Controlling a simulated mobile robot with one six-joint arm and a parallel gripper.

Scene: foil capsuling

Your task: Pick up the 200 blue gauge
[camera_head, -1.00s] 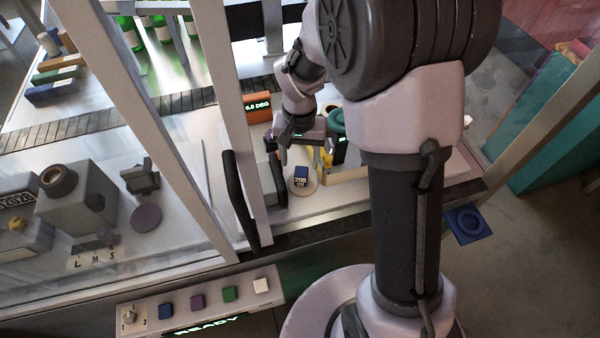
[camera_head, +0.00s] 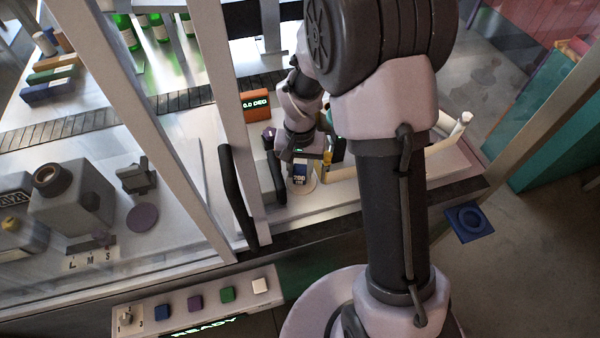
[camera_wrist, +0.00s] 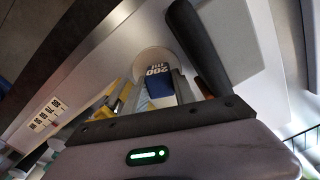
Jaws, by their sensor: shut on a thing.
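A black handle (camera_head: 231,190) on the upright frame post is close to the left of my gripper. An orange display (camera_head: 256,104) reading 0.0 DEG stands behind. A cream rail lies to the right. A button panel (camera_head: 195,306) is in front.

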